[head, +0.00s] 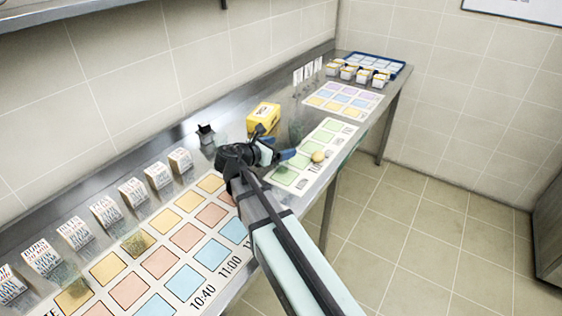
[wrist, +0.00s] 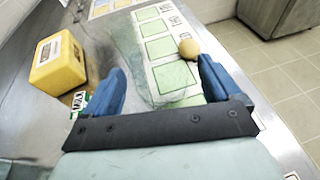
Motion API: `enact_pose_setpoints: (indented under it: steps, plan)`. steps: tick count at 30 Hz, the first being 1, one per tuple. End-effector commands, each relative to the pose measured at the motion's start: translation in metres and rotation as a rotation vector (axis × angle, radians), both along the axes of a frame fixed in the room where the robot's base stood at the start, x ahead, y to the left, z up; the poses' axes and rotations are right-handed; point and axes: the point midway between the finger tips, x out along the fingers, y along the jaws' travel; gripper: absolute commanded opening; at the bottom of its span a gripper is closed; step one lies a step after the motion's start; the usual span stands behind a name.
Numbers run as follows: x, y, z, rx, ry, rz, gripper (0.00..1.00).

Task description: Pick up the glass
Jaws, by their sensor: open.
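A clear, faintly green glass (wrist: 150,75) shows in the wrist view between and beyond my fingers, over the edge of the green-square sheet. Its outline is faint, and I cannot tell exactly how far it is from the fingers. In the head view a clear glass shape (head: 296,131) shows just right of the yellow box, beyond my gripper. My gripper (wrist: 162,70) has two blue fingers, spread wide apart with nothing clamped between them. In the head view my gripper (head: 275,143) is low over the counter, and my arm hides part of the sheet.
A yellow box (wrist: 58,62) stands left of my gripper. A round tan ball (wrist: 189,48) lies on the green-square sheet (head: 331,127), near the right finger. White cartons (head: 133,192) line the wall at left. More clear glass shapes (head: 137,243) stand on the coloured chart. The counter's front edge is at right.

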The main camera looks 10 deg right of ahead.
Motion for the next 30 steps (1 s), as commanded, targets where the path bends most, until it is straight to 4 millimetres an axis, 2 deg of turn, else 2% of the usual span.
enact_pose_setpoints:
  steps: [4, 9, 18, 30]
  plan:
    - [0.0, -0.001, -0.019, -0.001, 0.002, -0.001, 0.91]
    - [0.014, -0.021, -0.023, 0.0, 0.0, -0.002, 0.91]
    - [0.016, -0.024, -0.024, 0.0, 0.0, 0.0, 0.9]
    - [0.016, -0.024, -0.024, 0.0, 0.0, 0.0, 0.51]
